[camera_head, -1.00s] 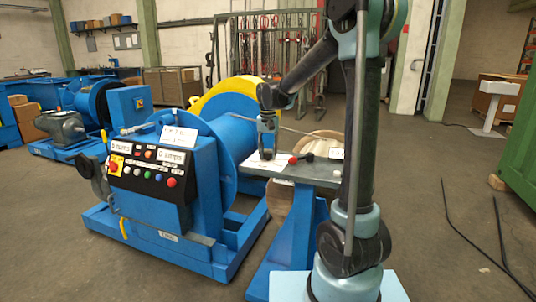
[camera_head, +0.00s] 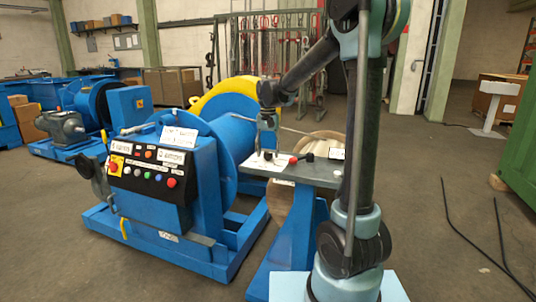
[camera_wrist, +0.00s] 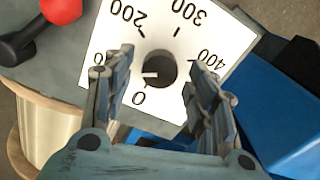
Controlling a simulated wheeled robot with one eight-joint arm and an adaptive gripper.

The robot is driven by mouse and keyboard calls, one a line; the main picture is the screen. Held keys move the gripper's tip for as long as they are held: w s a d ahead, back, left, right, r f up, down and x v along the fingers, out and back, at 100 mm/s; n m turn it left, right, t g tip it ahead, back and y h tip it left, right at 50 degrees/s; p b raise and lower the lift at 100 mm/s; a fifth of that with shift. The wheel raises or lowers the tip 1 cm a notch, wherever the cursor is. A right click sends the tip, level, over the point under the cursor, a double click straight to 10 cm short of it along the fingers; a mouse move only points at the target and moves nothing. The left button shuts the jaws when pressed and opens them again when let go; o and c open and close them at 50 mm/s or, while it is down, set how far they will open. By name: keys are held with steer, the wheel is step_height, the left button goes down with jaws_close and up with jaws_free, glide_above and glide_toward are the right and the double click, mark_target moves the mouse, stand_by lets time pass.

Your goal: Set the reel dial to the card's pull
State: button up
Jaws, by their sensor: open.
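The reel dial (camera_wrist: 222,28) is a white plate with black numbers on the grey stand; it also shows in the head view (camera_head: 257,166). 0, 200, 300 and 400 are readable; another number is partly hidden by a finger. Its round dark knob (camera_wrist: 162,66) has a white mark pointing left, near the 0 side. My gripper (camera_wrist: 160,75) is open, with one finger on each side of the knob and gaps between. White cards lie on the winch panel (camera_head: 179,137) and at the stand's right end (camera_head: 337,154); their text is too small to read.
A red ball knob (camera_wrist: 61,8) and a black knob (camera_wrist: 15,48) sit close beside the dial. The blue winch (camera_head: 209,190) with its button panel stands left of the stand. A wooden reel (camera_head: 318,142) stands behind the stand.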

mark_target(268, 152)
step_height(268, 152, up, 11)
stand_by(0.4)
steer(key=shift+f, duration=0.1)
